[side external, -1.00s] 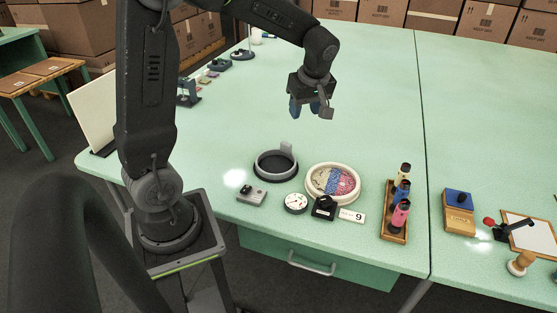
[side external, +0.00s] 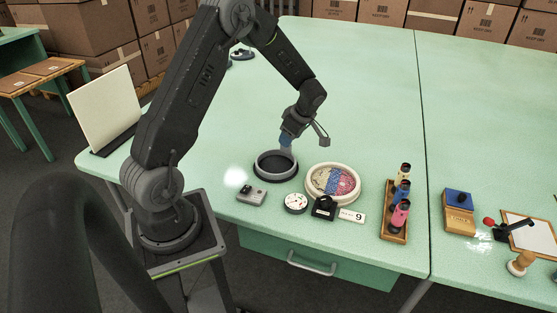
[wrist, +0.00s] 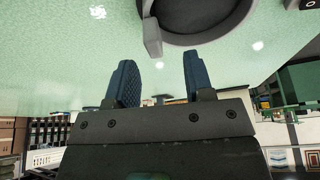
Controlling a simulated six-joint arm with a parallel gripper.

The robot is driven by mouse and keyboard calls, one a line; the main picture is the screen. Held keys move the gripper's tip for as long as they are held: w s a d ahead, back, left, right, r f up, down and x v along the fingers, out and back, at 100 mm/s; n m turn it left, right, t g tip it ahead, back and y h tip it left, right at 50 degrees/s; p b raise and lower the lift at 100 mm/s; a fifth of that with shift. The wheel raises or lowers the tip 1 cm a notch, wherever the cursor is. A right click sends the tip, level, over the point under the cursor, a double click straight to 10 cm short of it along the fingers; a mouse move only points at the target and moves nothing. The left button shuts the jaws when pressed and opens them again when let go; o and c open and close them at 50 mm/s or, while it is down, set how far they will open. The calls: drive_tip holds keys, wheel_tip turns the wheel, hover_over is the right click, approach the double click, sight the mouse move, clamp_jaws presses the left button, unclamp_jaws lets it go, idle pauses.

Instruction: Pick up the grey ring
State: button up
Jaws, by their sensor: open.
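The grey ring (side external: 258,167) sits on a dark round base on the green table, with an upright grey tab at its back edge. In the wrist view the ring (wrist: 243,18) is at the top, partly cut off, and its tab (wrist: 152,38) points toward my gripper. My gripper (wrist: 160,62) is open and empty, its two blue ribbed fingers apart. The tab lies in line with the gap, close to the fingertips; I cannot tell whether it is between them. In the side view my gripper (side external: 286,142) is just above and behind the ring, over the tab.
A cream round dish (side external: 311,192) with coloured contents stands right of the ring. A small grey box (side external: 251,195), a white dial (side external: 296,203) and a black stamp (side external: 324,208) lie in front. A wooden rack (side external: 395,226) of bottles is further right.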

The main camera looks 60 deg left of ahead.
sight(283, 151)
drive_tip(key=shift+w+x, duration=0.15)
drive_tip(key=shift+x, duration=1.2)
drive_tip(key=shift+w+x, duration=0.15)
drive_tip(key=shift+x, duration=1.15)
drive_tip(key=shift+a, duration=0.2)
drive_tip(key=shift+c, duration=0.4)
clamp_jaws()
